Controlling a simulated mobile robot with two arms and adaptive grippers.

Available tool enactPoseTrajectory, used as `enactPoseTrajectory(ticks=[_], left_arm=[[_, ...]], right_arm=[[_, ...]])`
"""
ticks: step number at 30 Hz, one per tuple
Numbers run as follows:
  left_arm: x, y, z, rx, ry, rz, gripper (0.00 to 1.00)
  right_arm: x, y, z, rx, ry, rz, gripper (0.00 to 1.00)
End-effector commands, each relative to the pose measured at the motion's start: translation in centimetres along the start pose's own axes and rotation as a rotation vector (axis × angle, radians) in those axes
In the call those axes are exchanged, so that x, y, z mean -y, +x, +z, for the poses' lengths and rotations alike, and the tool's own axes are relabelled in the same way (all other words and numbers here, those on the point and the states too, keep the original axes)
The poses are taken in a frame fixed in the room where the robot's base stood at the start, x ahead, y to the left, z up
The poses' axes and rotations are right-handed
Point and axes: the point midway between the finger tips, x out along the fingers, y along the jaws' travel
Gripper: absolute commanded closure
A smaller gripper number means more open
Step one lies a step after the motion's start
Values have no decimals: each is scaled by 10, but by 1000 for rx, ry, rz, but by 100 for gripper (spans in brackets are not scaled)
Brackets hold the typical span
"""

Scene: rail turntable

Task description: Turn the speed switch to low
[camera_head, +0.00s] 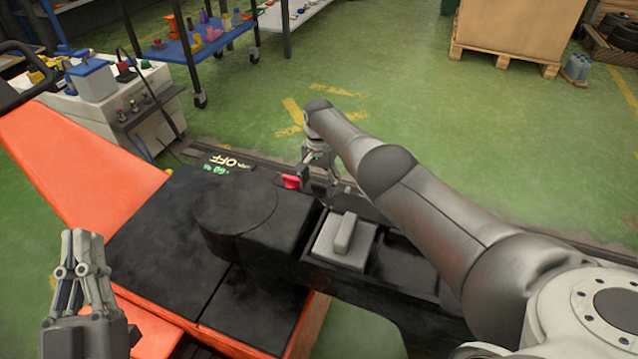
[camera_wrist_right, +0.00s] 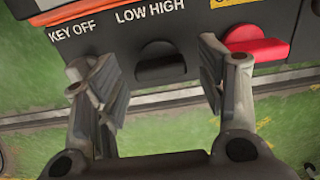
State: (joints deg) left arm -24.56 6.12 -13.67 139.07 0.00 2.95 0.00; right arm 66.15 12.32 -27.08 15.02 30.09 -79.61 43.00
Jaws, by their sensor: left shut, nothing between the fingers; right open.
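The speed switch (camera_wrist_right: 160,64) is a dark knob below the words LOW HIGH on a black panel in the right wrist view. Its exact setting is hard to tell. My right gripper (camera_wrist_right: 158,78) is open, with one finger to each side of the switch and nothing held. I cannot tell whether either finger touches it. In the head view my right gripper (camera_head: 314,168) is at the panel's far edge and the switch is hidden there. My left gripper (camera_head: 82,246) is shut and empty at the lower left.
A red knob (camera_wrist_right: 256,48) sits on the same panel just right of the right finger; it also shows in the head view (camera_head: 291,182). A KEY OFF label is to the left. The orange and black vehicle (camera_head: 70,160) lies below my arms.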

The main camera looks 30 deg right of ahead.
Motion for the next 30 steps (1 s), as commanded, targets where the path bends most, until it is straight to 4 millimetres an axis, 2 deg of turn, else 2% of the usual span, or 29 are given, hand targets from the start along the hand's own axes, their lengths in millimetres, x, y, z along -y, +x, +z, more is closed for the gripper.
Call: enactPoseTrajectory(ticks=[11,22,30], left_arm=[[-1,0,-5,-26,-1,1,100],[-1,0,-4,-25,-1,1,100],[-1,0,-4,-27,-1,1,100]], right_arm=[[0,1,0,0,0,0,36],[0,1,0,0,0,0,81],[0,1,0,0,-29,-1,81]])
